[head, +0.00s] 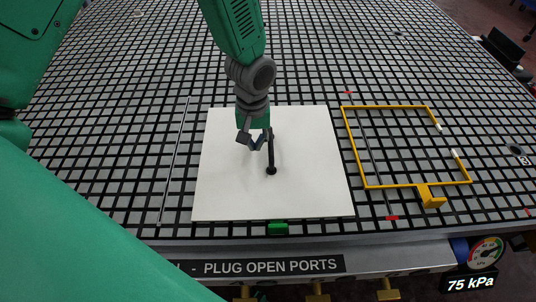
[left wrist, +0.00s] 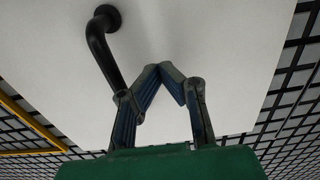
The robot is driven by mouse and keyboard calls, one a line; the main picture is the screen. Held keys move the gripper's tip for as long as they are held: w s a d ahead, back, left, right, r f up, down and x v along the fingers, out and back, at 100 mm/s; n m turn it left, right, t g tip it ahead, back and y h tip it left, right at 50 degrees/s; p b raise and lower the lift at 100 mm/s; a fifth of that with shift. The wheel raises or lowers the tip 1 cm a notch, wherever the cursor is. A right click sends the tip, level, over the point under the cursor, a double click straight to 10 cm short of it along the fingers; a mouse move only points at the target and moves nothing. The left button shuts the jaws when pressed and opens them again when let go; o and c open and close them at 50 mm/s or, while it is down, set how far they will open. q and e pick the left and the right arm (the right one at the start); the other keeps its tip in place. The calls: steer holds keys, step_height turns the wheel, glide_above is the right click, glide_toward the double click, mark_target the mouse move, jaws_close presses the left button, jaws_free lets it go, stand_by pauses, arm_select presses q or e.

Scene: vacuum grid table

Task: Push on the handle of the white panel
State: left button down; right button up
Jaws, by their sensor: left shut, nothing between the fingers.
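The white panel (head: 228,190) lies flat on the grid table. Its black bar handle (head: 271,156) stands near the panel's middle. My left gripper (head: 256,146) is over the panel, just left of the handle's far part. In the left wrist view, the fingertips (left wrist: 163,70) are together with nothing between them. There the black handle (left wrist: 103,46) runs from its round foot down to behind the left finger; its other end is hidden. I cannot tell whether finger and handle touch. The white panel (left wrist: 215,40) fills the background. My right gripper is not in view.
The vacuum grid table (head: 110,130) spreads around the panel. A yellow frame (head: 355,147) with a yellow block lies to the right. A green piece (head: 277,229) sits at the panel's near edge. A gauge (head: 487,251) reading 75 kPa is at the lower right.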

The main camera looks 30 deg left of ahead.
arm_select(q)
steer(key=shift+w+d, duration=0.2)
steer(key=shift+d, duration=0.15)
steer(key=shift+w, duration=0.2)
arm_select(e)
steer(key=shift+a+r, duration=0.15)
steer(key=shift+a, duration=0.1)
arm_select(q)
steer(key=shift+d, duration=0.1)
steer(key=shift+w+d, duration=0.1)
steer(key=shift+d, duration=0.05)
steer(key=shift+d+p, duration=0.15)
steer(key=shift+p, duration=0.25)
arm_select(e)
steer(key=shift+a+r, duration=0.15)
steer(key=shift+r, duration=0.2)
arm_select(q)
steer(key=shift+p, duration=1.35)
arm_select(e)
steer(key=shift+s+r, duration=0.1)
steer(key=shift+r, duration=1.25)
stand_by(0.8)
